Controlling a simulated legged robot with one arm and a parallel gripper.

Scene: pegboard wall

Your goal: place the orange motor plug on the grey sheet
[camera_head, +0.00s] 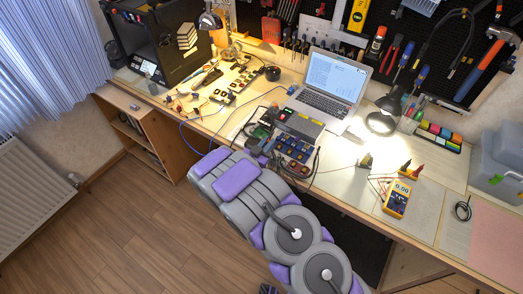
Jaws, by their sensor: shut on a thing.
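My gripper is not clearly visible; my grey and purple body parts cover the lower middle, and anything behind them is hidden. I cannot pick out the orange motor plug for certain. Small parts (197,96), some orange or yellow, lie scattered on the left of the bench, too small to tell apart. A pale grey sheet (424,218) lies flat on the right of the bench, with a yellow multimeter (398,197) on its left part.
An open laptop (328,88), a lit lamp (384,117) and a board of blue parts (293,150) stand mid-bench. A coiled black cable (463,211), pink sheet (497,242) and grey bin (497,165) are at right. Tools hang on the pegboard (437,42) behind.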

